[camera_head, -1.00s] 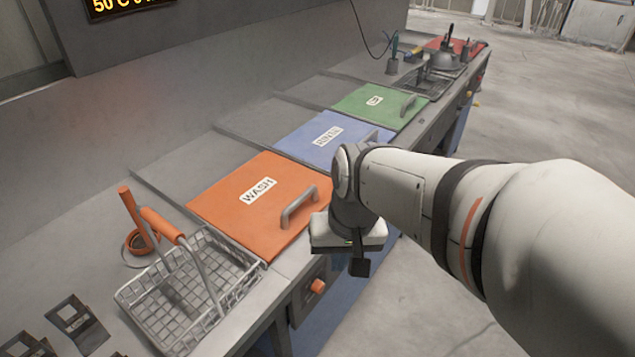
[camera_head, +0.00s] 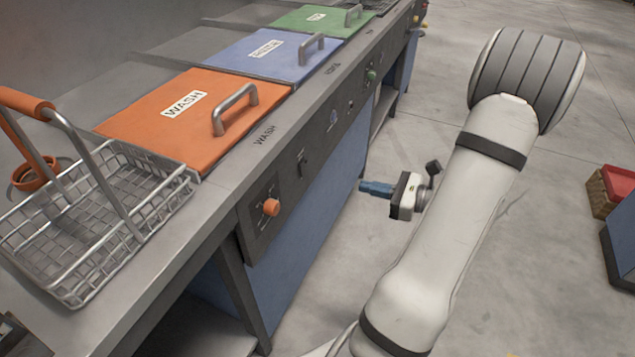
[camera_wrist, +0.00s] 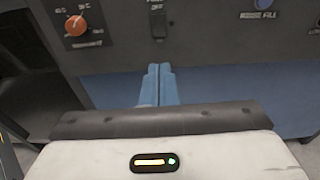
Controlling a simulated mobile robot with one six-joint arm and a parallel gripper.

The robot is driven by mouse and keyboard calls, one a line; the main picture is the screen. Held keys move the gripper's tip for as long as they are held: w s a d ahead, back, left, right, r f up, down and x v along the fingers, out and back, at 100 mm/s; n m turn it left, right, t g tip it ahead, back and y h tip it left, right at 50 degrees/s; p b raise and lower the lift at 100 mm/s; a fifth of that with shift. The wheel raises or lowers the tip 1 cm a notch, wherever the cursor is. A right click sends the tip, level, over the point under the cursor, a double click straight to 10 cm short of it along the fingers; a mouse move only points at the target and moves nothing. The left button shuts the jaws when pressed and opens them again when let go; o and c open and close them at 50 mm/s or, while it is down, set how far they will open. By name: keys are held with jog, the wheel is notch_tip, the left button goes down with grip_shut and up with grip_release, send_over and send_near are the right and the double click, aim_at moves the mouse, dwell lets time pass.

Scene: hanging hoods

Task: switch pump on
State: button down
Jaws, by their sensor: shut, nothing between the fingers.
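A dark switch (camera_head: 302,163) sits on the black front panel under the WASH marking, right of an orange knob (camera_head: 271,207). My gripper (camera_head: 362,187) has blue fingers, shut and empty, pointing at the counter front. In the wrist view the fingertips (camera_wrist: 158,68) show just below the switch, apart from it in the head view.
A wire basket (camera_head: 100,215) stands on the counter beside the orange WASH lid (camera_head: 150,125). Blue (camera_head: 235,55) and green (camera_head: 310,20) lids lie beyond. A blue button (camera_head: 333,117) and a green knob (camera_head: 371,75) are farther along the panel.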

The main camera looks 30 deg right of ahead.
aim_at(305, 173)
dwell(0.3)
jog(key=b+x, duration=0.3)
jog(key=x, duration=1.1)
jog(key=shift+r, duration=0.1)
